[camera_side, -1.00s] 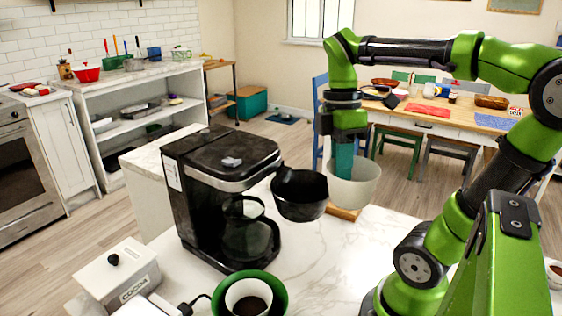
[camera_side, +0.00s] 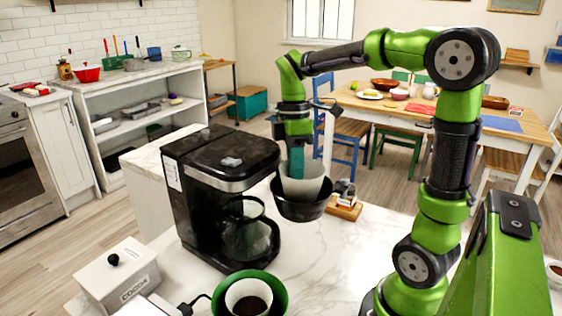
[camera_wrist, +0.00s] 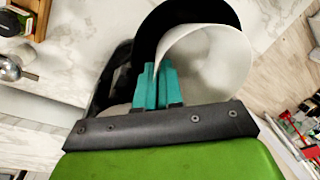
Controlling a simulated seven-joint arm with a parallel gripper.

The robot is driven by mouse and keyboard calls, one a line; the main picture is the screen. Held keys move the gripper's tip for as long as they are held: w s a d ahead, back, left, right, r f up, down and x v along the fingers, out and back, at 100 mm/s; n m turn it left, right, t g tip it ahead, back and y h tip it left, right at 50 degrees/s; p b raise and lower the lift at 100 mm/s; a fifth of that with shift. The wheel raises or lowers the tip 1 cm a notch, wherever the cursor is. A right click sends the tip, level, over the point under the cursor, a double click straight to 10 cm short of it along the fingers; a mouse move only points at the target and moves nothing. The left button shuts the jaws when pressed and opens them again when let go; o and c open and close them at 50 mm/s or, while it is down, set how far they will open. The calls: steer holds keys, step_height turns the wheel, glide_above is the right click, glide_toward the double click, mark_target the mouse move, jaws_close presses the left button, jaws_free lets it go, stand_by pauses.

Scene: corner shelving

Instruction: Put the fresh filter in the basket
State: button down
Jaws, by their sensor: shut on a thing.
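The fresh filter (camera_side: 312,186) is a white paper cup, upright with its mouth up. My gripper (camera_side: 297,172) is shut on its near-left wall with teal fingers pointing down; in the wrist view the fingers (camera_wrist: 158,88) pinch the rim of the filter (camera_wrist: 222,62). The black basket (camera_side: 300,211) sticks out to the right of the coffee maker (camera_side: 222,165). The filter is over the basket's mouth, its lower end hidden by the basket's rim. In the wrist view the basket (camera_wrist: 160,32) shows around part of the filter, which sits off-centre. How deep it is cannot be told.
A green bowl (camera_side: 276,303) holds another white filter with dark grounds. A white cocoa box (camera_side: 118,276) stands at the front left. A small wooden stand (camera_side: 345,209) with metal items is right of the basket.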

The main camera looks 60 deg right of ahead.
steer(key=shift+f, duration=0.6)
steer(key=c, duration=1.6)
jaws_free()
steer(key=shift+o, duration=0.2)
steer(key=shift+r, duration=0.15)
step_height(320, 180, up, 13)
steer(key=w+d, duration=0.1)
steer(key=shift+w+d, duration=0.25)
steer(key=f, duration=0.4)
steer(key=s+a+f, duration=0.1)
steer(key=f, duration=0.8)
steer(key=shift+s+a+f, duration=0.1)
steer(key=shift+s+a, duration=0.15)
steer(key=shift+r, duration=0.4)
